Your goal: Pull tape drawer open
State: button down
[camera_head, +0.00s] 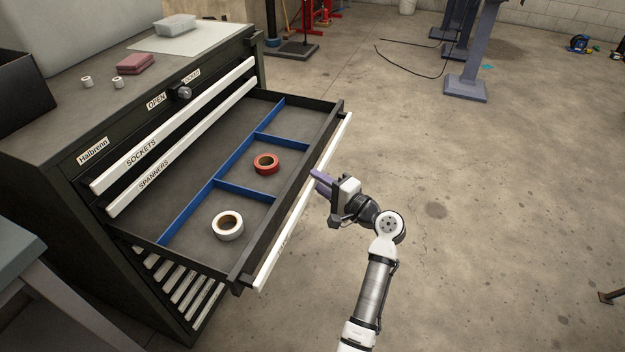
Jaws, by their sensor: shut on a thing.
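The tape drawer (192,188) of a dark tool cabinet stands far out from the cabinet front. Blue dividers split part of it into compartments. A red tape roll (266,158) lies in the middle compartment and a white tape roll (228,220) in the nearer one. A long white handle rail (300,212) runs along the drawer front. My gripper (319,180) is at this rail, a little beyond its middle, and is shut on it. The fingertips are partly hidden at the rail, and the drawer's label is not readable.
The sockets drawer (165,135) and spanners drawer (195,140) above are shut. Several shut drawers (180,280) lie below. A grey bench edge (25,245) stands at left.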

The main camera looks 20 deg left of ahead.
jog(key=c, duration=1.2)
grip_release()
jog(key=shift+o, duration=0.2)
jog(key=b+v, duration=0.1)
jog(key=v, duration=1.3)
jog(key=shift+w+a, duration=0.1)
